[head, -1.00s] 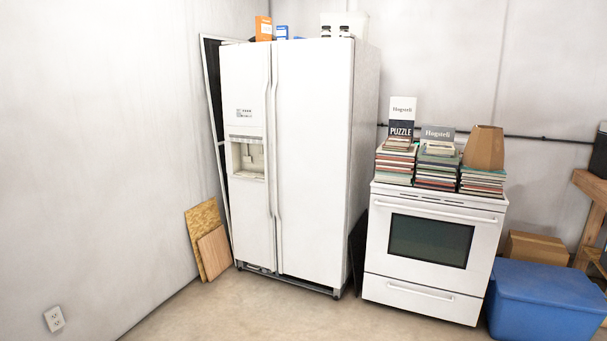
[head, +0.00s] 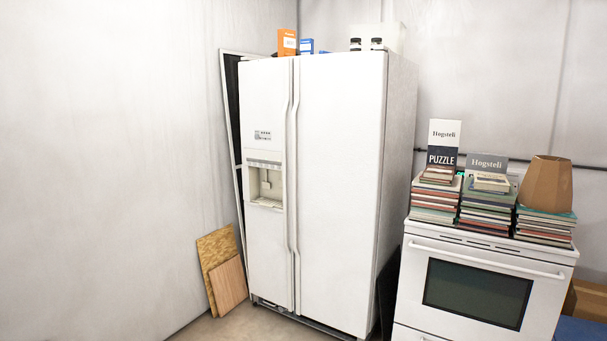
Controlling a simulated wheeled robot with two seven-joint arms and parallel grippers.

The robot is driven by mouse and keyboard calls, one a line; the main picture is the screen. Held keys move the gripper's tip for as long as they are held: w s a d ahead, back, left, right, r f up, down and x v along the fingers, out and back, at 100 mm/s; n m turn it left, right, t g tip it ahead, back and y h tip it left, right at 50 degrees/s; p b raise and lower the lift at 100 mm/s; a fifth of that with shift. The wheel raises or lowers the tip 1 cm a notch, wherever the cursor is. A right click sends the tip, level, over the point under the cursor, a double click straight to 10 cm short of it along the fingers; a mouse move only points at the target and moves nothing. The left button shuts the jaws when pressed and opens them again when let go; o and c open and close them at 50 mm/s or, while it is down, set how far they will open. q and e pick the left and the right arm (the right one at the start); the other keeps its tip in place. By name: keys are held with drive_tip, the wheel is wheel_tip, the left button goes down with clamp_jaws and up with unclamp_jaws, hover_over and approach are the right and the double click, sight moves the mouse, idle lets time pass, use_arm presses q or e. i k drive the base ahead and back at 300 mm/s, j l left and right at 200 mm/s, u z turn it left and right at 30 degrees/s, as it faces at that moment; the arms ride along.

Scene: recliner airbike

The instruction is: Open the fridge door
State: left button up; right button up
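A white side-by-side fridge (head: 338,200) stands against the back wall in the head view. Its narrow left door (head: 266,110) has a water dispenser (head: 265,184). Its wider right door (head: 340,130) is plain. Both doors look shut. Two long vertical handles (head: 293,190) run side by side along the seam between the doors. Neither of my grippers shows in the head view.
A white stove (head: 480,284) with several book stacks (head: 487,205) stands right of the fridge. Wooden boards (head: 226,275) lean on the wall at left. Boxes (head: 287,42) sit on the fridge top. Some bare floor (head: 215,328) shows in front of the boards.

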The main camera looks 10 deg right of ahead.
sight(339, 113)
drive_tip(key=i+l, duration=0.7)
drive_tip(key=i, duration=0.15)
drive_tip(key=i+l, duration=0.7)
drive_tip(key=i, duration=0.15)
